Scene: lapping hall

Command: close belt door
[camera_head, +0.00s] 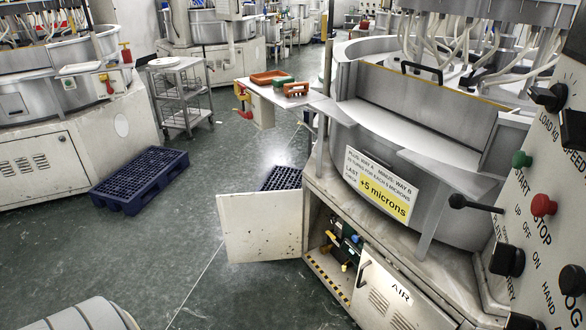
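A cream cabinet door (265,228) stands wide open low on the lapping machine (430,190). It swings out to the left from the left side of a lower opening, over the green floor. Its face is plain with a few small dark marks. The opening (335,262) shows dark parts inside with blue, yellow and green bits; a yellow-black striped strip runs along its lower edge. To the right, a vented panel (385,295) marked AIR, with a handle, looks closed.
A control panel (545,215) with knobs and red and green buttons fills the right edge. A shelf with orange and green trays (285,82) juts out above the door. Blue pallets (140,178) and a metal cart (182,95) stand left. Floor left of the door is clear.

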